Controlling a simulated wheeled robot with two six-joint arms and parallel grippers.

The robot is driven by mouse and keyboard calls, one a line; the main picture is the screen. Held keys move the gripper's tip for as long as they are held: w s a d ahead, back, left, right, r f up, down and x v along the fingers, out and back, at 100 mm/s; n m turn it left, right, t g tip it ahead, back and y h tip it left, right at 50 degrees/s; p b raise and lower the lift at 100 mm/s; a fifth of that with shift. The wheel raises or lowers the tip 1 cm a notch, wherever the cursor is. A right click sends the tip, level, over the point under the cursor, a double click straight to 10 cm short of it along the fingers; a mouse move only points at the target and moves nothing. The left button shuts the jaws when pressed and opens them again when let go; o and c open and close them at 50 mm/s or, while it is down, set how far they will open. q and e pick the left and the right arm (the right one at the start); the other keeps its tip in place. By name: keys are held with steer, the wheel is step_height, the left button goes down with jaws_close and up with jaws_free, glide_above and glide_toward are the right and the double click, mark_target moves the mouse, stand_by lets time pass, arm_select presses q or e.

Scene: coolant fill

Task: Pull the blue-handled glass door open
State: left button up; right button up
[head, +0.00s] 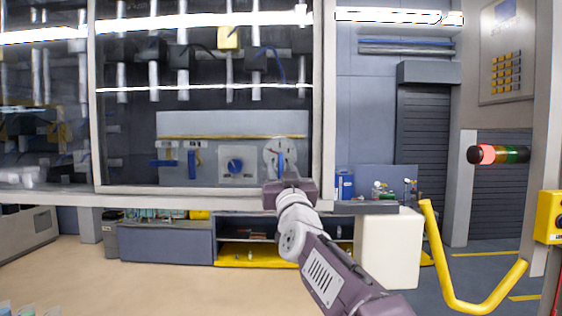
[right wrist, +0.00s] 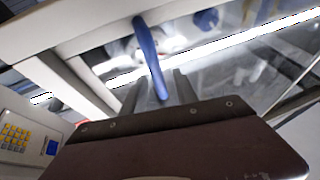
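The glass door (head: 130,125) is a large framed pane across the upper left of the head view. It looks shut against its frame. My right gripper (head: 288,188) is up at the pane's lower right corner, and a bit of blue (head: 281,162) shows just above it; I cannot tell if this is the handle. In the right wrist view the blue handle (right wrist: 151,58) is a curved bar reaching between the two dark fingers of my right gripper (right wrist: 157,92). The fingers stand apart with space around the bar. My left gripper is not in view.
Blue-levered fittings (head: 235,165) sit behind the glass. A white box (head: 390,248) stands below right, beside a yellow rail (head: 440,262). A red-and-green signal light (head: 498,154) juts in at the right. The beige floor at lower left is largely clear.

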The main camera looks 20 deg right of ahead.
steer(key=shift+s, duration=0.1)
steer(key=shift+w+f, duration=0.15)
steer(key=shift+w, duration=0.2)
jaws_close()
stand_by(1.0)
